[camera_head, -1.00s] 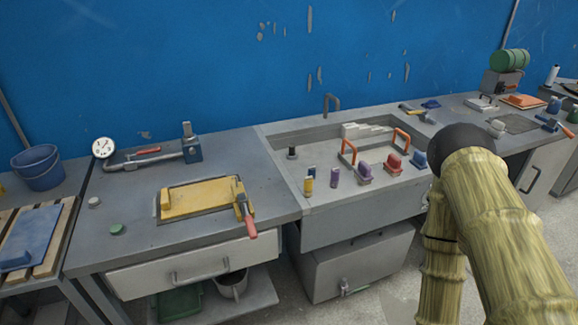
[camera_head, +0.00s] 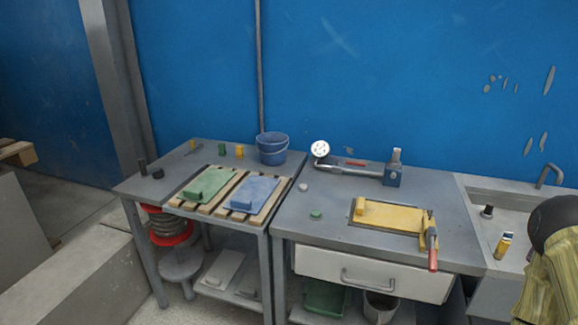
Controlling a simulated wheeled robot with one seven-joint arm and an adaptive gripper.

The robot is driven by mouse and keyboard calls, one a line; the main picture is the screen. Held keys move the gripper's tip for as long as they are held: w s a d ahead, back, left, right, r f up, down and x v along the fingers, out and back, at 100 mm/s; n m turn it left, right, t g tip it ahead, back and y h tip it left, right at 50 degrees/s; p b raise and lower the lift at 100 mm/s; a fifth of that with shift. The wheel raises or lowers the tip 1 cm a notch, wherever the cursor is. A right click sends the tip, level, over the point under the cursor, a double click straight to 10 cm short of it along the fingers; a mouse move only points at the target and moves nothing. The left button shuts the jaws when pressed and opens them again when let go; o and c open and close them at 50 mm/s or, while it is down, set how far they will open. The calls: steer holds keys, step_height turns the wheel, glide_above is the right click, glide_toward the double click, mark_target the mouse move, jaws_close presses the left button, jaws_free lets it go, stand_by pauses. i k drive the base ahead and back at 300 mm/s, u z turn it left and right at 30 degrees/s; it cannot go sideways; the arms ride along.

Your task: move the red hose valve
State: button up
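I cannot tell for certain which thing is the red hose valve. A bent grey pipe (camera_head: 346,169) with a round white gauge (camera_head: 320,149) at its left end runs to a blue block (camera_head: 394,175) at the back of the middle bench. A small red bar (camera_head: 355,163) lies just behind this pipe. A red-handled tool (camera_head: 432,258) hangs over the bench's front edge, at the right side of a yellow panel (camera_head: 392,214). A red reel with coiled hose (camera_head: 170,230) is under the left table. Only part of my arm shows at the right edge; my gripper is out of view.
A blue bucket (camera_head: 272,150), a green board (camera_head: 208,185) and a blue board (camera_head: 254,193) on wooden slats are on the left table. The sink (camera_head: 505,196) is at right. A concrete block (camera_head: 90,262) stands at lower left.

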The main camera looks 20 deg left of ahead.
mark_target(349, 161)
steer(key=u, duration=0.85)
steer(key=i, duration=1)
steer(key=u, duration=0.7)
steer(key=k, duration=0.5)
steer(key=z, duration=0.2)
